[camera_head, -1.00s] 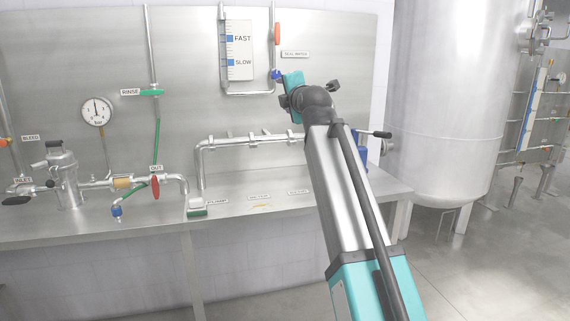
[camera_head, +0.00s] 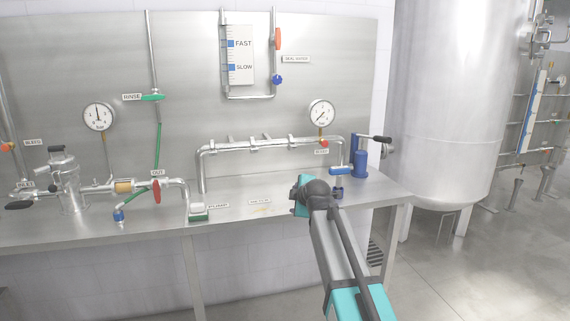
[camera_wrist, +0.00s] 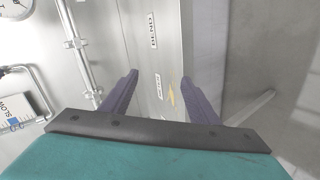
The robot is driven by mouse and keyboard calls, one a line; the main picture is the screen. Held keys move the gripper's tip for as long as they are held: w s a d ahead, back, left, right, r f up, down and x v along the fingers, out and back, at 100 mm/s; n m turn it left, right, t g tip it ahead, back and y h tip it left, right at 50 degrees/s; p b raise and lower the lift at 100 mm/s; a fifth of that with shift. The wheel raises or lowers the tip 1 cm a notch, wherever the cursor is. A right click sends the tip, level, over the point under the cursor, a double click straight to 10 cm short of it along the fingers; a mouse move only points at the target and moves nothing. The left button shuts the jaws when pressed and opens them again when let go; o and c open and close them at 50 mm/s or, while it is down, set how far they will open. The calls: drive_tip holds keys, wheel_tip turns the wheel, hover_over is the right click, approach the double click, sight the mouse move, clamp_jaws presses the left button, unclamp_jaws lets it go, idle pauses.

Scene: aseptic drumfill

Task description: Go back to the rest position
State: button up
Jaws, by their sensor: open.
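My gripper (camera_wrist: 159,78) shows in the wrist view with its two purple fingers apart. The gap between them is empty, and the bench surface with printed labels lies beyond it. In the head view my arm reaches up from the bottom, right of centre, and its teal and dark wrist end is in front of the right part of the steel bench (camera_head: 120,228). The fingers cannot be made out clearly in the head view.
Bench pipework (camera_head: 265,143), a pressure gauge (camera_head: 322,112) and a blue hand pump (camera_head: 361,162) stand behind my wrist. A red-handled valve (camera_head: 156,190) is left. A large steel tank (camera_head: 447,100) stands right. The floor (camera_head: 480,270) at lower right is clear.

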drive_tip(key=s+d+f+m+g+h+p, duration=0.1)
drive_tip(key=s+d+f+m+g, duration=0.15)
drive_tip(key=s+f, duration=0.75)
drive_tip(key=s+d+f+m+g+p, duration=0.1)
drive_tip(key=s+d+f+m+g, duration=0.15)
drive_tip(key=f, duration=1.35)
drive_tip(key=s+d+f+m+g+h+p, duration=0.1)
drive_tip(key=s+d+f+m+g, duration=0.15)
drive_tip(key=s+f, duration=0.8)
drive_tip(key=s+d+f+m+g+p, duration=0.1)
drive_tip(key=s+d+f+m+g, duration=0.15)
drive_tip(key=s+f, duration=0.5)
drive_tip(key=s+d+f+m+g, duration=0.1)
drive_tip(key=s+f+m+g, duration=0.15)
drive_tip(key=s+f, duration=0.5)
drive_tip(key=s+d+f+m+g, duration=0.1)
drive_tip(key=s+f+m+g, duration=0.1)
drive_tip(key=s, duration=0.9)
drive_tip(key=s+d+f+m+g+p, duration=0.1)
drive_tip(key=s+f+m+g, duration=0.1)
drive_tip(key=s, duration=1)
wheel_tip(320, 180, down, 2)
drive_tip(key=shift+s+d+m+h, duration=0.2)
drive_tip(key=shift+m+h, duration=0.1)
drive_tip(key=shift+m, duration=0.35)
drive_tip(key=shift+a, duration=0.1)
